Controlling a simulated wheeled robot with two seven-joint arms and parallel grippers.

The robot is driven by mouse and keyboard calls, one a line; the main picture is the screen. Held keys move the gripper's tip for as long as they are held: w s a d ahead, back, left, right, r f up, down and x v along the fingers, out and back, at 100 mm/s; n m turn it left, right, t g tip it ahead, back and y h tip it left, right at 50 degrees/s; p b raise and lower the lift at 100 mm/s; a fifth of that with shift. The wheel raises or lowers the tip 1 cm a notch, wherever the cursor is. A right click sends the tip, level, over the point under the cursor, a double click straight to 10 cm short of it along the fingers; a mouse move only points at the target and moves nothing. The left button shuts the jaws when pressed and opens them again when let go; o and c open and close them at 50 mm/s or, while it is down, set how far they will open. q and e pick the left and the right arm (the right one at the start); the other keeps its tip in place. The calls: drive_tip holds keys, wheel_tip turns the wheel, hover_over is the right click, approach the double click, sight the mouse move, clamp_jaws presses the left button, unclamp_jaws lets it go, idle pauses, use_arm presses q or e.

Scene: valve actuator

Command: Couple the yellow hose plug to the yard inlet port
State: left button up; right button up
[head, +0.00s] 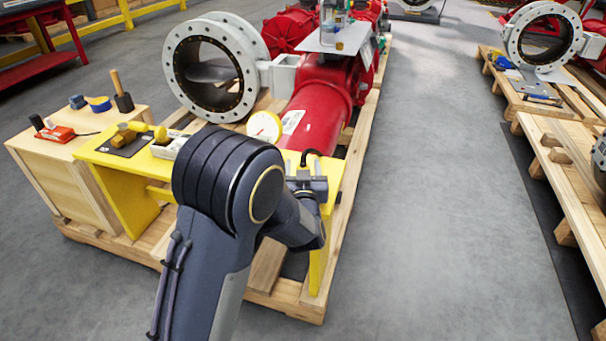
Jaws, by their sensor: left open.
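My left arm comes up from the bottom of the head view. My left gripper (308,184) is open over the right end of the yellow bench, partly hidden by my own wrist. A short black curved hose-like piece (311,154) shows just behind the gripper; I cannot tell whether they touch. A yellow rounded part (161,134) and a brass-coloured fitting (125,136) lie on the bench's left part. I cannot tell whether either is the yellow hose plug. The inlet port is not clearly identifiable; my arm hides the middle of the bench. My right gripper is not in view.
The yellow bench (104,157) stands on a wooden pallet beside a wooden crate (62,172) with tools on it. Behind are a large flanged valve (177,65) and a red actuator cylinder (322,100). Grey floor (450,200) is clear to the right, before more pallets (553,150).

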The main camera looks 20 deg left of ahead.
use_arm(q)
drive_tip(key=c, duration=1.1)
drive_tip(key=shift+r, duration=0.1)
drive_tip(key=shift+c, duration=0.2)
